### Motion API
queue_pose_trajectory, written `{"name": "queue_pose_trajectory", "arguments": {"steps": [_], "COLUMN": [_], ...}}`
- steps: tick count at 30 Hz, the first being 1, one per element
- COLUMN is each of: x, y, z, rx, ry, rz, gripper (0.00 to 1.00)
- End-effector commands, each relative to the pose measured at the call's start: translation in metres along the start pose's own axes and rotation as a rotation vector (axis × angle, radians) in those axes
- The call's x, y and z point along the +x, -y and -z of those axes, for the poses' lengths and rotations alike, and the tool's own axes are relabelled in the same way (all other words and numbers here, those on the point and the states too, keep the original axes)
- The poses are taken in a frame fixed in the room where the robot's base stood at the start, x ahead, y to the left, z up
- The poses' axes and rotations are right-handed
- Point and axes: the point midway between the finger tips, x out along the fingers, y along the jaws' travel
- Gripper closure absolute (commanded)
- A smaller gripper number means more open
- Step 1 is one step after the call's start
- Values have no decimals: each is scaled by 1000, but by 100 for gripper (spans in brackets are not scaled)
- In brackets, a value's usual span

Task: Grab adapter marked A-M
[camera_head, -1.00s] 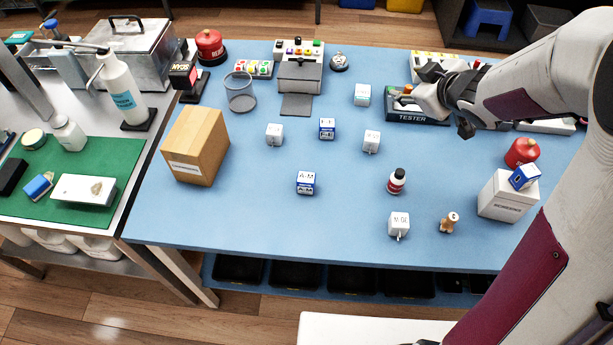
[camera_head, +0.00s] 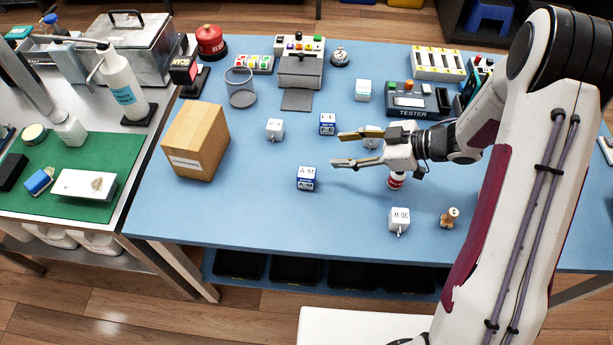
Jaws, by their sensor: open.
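The adapter marked A-M (camera_head: 306,178) is a small blue and white cube. It stands on the blue table (camera_head: 250,215), left of the middle front. My gripper (camera_head: 345,149) is open and empty. Its two fingers point left, above the table, up and to the right of the A-M adapter and apart from it. My gripper partly covers a white cube (camera_head: 372,138) and the top of a red and black bottle (camera_head: 396,181).
Other cubes stand near: a blue and white one (camera_head: 327,124), a white one (camera_head: 275,129) and another white one (camera_head: 399,220). A cardboard box (camera_head: 196,142) stands at left. A tester (camera_head: 415,101) is behind my gripper. The table around the A-M adapter is clear.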

Motion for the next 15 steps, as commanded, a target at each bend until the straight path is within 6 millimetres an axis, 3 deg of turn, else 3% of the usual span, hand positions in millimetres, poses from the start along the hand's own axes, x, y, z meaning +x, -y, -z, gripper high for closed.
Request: {"name": "queue_pose_trajectory", "arguments": {"steps": [7, 15], "x": [9, 10], "y": [38, 50], "z": [-9, -10], "rx": [38, 48], "ry": [-99, -130], "rz": [140, 183], "gripper": [56, 56]}}
